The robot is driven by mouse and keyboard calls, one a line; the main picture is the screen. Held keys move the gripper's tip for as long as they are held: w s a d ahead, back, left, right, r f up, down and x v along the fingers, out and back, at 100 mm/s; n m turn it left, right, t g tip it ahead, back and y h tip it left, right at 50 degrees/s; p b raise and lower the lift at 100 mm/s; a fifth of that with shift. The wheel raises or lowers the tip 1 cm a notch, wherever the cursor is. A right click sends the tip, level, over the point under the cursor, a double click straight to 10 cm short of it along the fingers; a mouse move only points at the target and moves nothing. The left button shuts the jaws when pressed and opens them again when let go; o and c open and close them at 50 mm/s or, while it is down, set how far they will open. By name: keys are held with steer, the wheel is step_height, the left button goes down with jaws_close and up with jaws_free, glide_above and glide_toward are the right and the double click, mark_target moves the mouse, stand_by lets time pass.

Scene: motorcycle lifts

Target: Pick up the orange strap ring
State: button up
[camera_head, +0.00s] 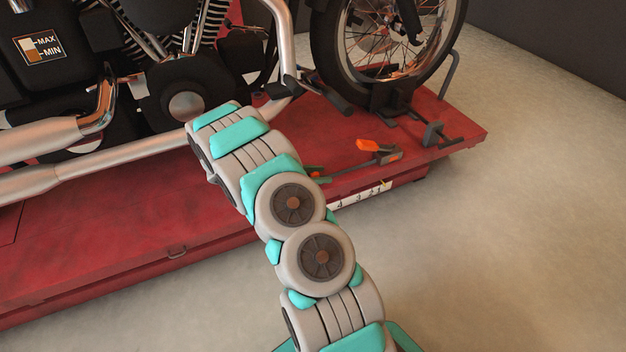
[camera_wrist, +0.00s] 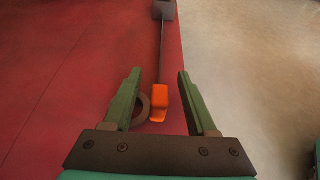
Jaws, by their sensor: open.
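In the wrist view, the orange strap ring (camera_wrist: 160,101) lies on the red lift deck near its right edge, at the end of a thin dark strap. My gripper (camera_wrist: 159,73) is open, with its two green fingers on either side of the orange piece. A dull round loop (camera_wrist: 143,109) shows beside the left finger. I cannot tell whether either finger touches anything.
The red lift deck (camera_head: 200,210) carries a motorcycle, with its wheel (camera_head: 330,50) held at the back. The pale floor (camera_head: 530,220) is clear on the right.

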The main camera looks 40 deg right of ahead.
steer(key=shift+s+d+f, duration=0.1)
steer(key=shift+d+f, duration=0.1)
steer(key=shift+d, duration=0.3)
jaws_close()
stand_by(0.3)
